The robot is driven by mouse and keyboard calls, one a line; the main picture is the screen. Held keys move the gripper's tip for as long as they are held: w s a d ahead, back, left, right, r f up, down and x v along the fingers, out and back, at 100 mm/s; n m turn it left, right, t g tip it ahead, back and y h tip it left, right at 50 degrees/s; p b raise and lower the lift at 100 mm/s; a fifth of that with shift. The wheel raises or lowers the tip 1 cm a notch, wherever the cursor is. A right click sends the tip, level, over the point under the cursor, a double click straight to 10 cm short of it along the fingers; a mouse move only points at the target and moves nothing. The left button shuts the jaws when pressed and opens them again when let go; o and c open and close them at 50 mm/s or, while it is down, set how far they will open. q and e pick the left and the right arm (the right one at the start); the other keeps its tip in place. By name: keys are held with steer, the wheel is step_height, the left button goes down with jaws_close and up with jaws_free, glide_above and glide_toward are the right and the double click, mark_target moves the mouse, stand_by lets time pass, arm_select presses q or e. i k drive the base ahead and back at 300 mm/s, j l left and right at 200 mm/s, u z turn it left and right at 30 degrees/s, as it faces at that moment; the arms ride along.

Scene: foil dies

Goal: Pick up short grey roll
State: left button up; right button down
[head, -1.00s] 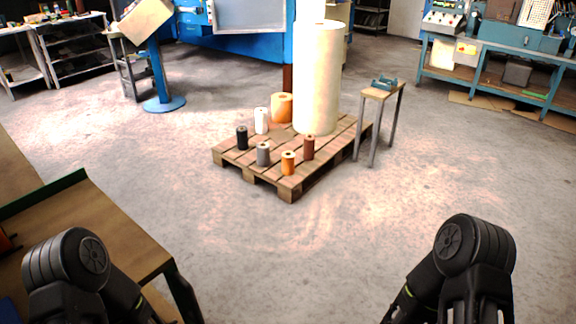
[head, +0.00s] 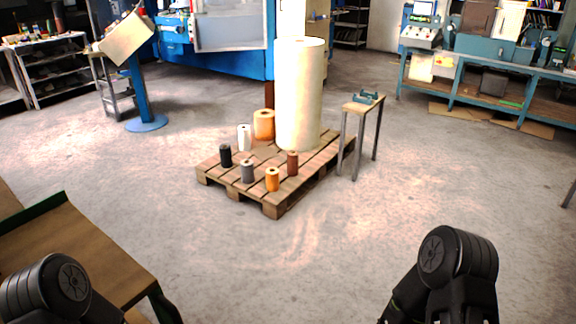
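The short grey roll (head: 247,172) stands upright on the wooden pallet (head: 272,208), near its front edge, between a black roll (head: 226,156) and a small orange roll (head: 272,180). The pallet is on the floor ahead of me, out of reach of the visible arm parts. Dark arm links of mine show at the bottom left and bottom right. Neither gripper is in the picture.
Also on the pallet are a white roll (head: 244,138), a brown roll (head: 292,164), a larger orange roll (head: 264,125) and a tall cream roll (head: 299,95). A small stand (head: 362,107) is right of it. A table (head: 75,250) is at left. Floor between is clear.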

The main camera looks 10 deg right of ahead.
mark_target(247, 164)
steer(key=z, duration=1.4)
steer(key=i+z, duration=0.1)
steer(key=i, duration=0.15)
steer(key=i+j+u, duration=0.15)
steer(key=i+u, duration=0.7)
steer(key=i+l+u, duration=0.2)
steer(key=i+u, duration=0.2)
steer(key=i, duration=0.2)
steer(key=i+l+u, duration=0.3)
steer(key=i+u, duration=0.15)
steer(key=i+j+u, duration=0.3)
steer(key=i+u, duration=0.15)
steer(key=i, duration=0.15)
steer(key=i+j+u, duration=0.1)
steer(key=i+u, duration=0.4)
steer(key=i, duration=0.15)
steer(key=i+l+u, duration=0.15)
steer(key=i+u, duration=0.3)
steer(key=i, duration=0.85)
steer(key=i+z, duration=0.15)
steer(key=i, duration=0.5)
steer(key=i+j, duration=0.1)
steer(key=i, duration=0.55)
steer(key=i+j+z, duration=0.15)
steer(key=i, duration=0.5)
steer(key=i+z, duration=0.4)
steer(key=i, duration=0.45)
steer(key=z, duration=1.55)
